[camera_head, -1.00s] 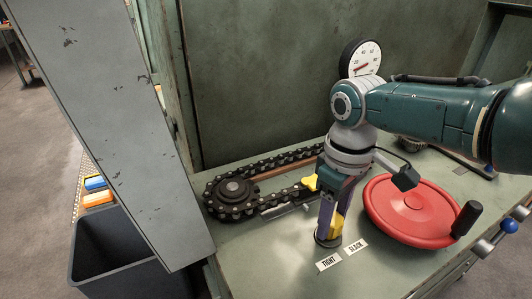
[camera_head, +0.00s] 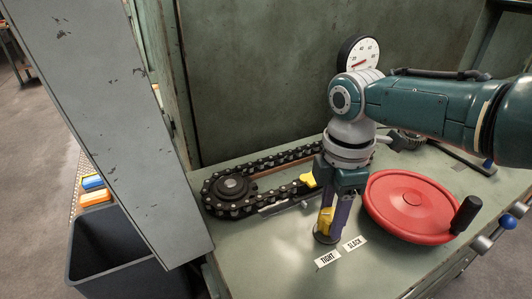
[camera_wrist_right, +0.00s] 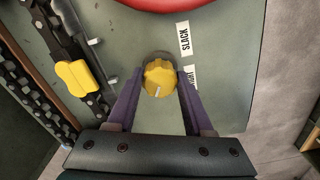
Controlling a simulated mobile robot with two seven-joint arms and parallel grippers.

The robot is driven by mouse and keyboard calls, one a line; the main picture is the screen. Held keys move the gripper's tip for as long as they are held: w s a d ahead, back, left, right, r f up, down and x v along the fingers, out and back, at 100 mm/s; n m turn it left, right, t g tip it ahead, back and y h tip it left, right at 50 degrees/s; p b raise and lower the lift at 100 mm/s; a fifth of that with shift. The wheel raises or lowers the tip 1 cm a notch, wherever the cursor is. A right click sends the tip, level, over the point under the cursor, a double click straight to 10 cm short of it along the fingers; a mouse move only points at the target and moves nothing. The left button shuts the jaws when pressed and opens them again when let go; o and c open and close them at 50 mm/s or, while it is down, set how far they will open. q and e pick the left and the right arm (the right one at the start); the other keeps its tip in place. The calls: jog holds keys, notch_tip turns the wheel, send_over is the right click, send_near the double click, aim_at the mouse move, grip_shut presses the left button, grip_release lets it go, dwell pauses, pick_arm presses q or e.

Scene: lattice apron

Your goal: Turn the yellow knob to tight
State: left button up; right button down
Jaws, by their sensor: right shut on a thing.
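The yellow knob (camera_head: 326,220) stands on a dark round base on the green bench top, just behind the TIGHT label (camera_head: 327,259) and the SLACK label (camera_head: 355,243). My right gripper (camera_head: 328,230) points down at it, its purple fingers shut on the knob's sides. In the right wrist view the knob (camera_wrist_right: 160,76) sits between the fingertips, and its white mark points toward the palm. The SLACK label (camera_wrist_right: 184,38) is clear there; the TIGHT label (camera_wrist_right: 191,76) is partly hidden by a finger. My left gripper is not in view.
A chain on sprockets (camera_head: 233,188) with a yellow block (camera_head: 308,180) lies left of my gripper. A red handwheel (camera_head: 408,203) with a black handle is close on the right. A gauge (camera_head: 358,55) stands behind. A grey panel (camera_head: 110,110) rises at the left.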

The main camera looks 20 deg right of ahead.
aim_at(332, 214)
jog(key=n, duration=0.4)
jog(key=shift+r+n+b, duration=0.1)
jog(key=shift+n+b, duration=0.25)
jog(key=shift+n, duration=0.65)
jog(key=shift+c, duration=1.5)
grip_release()
notch_tip(332, 214, up, 9)
jog(key=p, duration=0.3)
jog(key=shift+r, duration=0.45)
